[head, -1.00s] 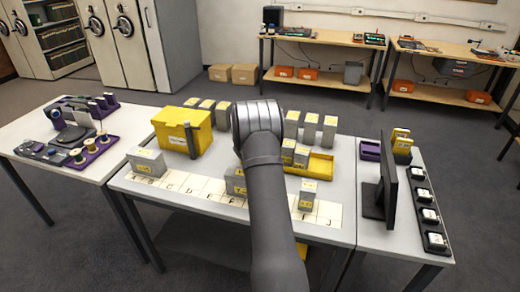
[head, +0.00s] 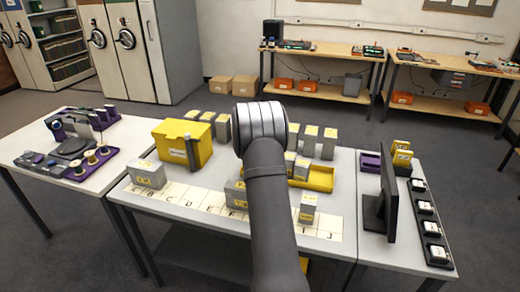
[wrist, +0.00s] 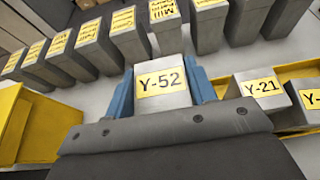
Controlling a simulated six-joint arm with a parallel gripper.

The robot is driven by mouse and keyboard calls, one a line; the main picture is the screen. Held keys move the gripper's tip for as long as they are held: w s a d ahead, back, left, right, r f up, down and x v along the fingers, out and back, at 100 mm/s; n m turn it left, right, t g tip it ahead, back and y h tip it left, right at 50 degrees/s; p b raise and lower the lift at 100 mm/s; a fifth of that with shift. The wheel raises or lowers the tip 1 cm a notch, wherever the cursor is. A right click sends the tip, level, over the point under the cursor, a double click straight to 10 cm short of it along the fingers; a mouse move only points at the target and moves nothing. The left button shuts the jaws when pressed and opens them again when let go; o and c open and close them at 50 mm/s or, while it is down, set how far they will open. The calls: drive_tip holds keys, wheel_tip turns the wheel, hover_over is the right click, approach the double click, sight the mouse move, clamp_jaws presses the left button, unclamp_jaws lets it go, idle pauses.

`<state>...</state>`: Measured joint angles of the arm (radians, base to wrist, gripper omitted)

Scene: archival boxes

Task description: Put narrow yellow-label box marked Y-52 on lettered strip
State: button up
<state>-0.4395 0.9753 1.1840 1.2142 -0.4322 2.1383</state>
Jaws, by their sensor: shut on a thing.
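The grey box with the yellow label Y-52 (wrist: 163,104) is between the blue fingers of my gripper (wrist: 162,90) in the wrist view. The fingers are shut on its two sides and its label faces the camera. In the head view my arm hides the gripper and this box. The white lettered strip (head: 200,199) runs along the front of the middle table. Grey yellow-label boxes stand on it at the left end (head: 147,174), near the middle (head: 235,193) and toward the right (head: 308,209). My arm covers part of the strip.
A yellow tray (head: 318,179) holds small boxes, including Y-21 (wrist: 257,98), just right of my gripper. A row of grey boxes (wrist: 133,40) stands close beyond it. A yellow bin (head: 190,145) stands at left.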

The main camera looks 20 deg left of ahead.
drive_tip(key=shift+n+y, duration=0.3)
drive_tip(key=shift+y, duration=0.1)
drive_tip(key=r, duration=0.1)
drive_tip(key=s+a+r, duration=0.1)
drive_tip(key=r, duration=0.1)
drive_tip(key=s+r, duration=0.1)
drive_tip(key=r, duration=0.1)
drive_tip(key=shift+a+r, duration=0.2)
drive_tip(key=shift+a, duration=0.15)
drive_tip(key=s+a+r+n+g+y, duration=0.15)
drive_tip(key=s+r, duration=0.25)
drive_tip(key=s, duration=0.5)
drive_tip(key=s+a+r+n+y, duration=0.3)
drive_tip(key=s, duration=0.7)
drive_tip(key=s+a+r+n+g+y, duration=0.15)
drive_tip(key=s+r, duration=0.25)
drive_tip(key=s, duration=0.5)
drive_tip(key=w+d+f+m+t+h, duration=0.1)
drive_tip(key=w+d+f+m+h, duration=0.2)
drive_tip(key=d, duration=0.4)
drive_tip(key=w+d+f+m+t+h, duration=0.1)
drive_tip(key=w+d+f, duration=0.1)
drive_tip(key=d+f, duration=0.5)
drive_tip(key=w+d+f+m+t+h, duration=0.1)
drive_tip(key=w+d+f+m+h, duration=0.2)
drive_tip(key=d, duration=0.5)
wheel_tip(320, 180, down, 10)
drive_tip(key=shift+d+f, duration=0.15)
drive_tip(key=shift+d, duration=0.2)
drive_tip(key=shift+f, duration=0.15)
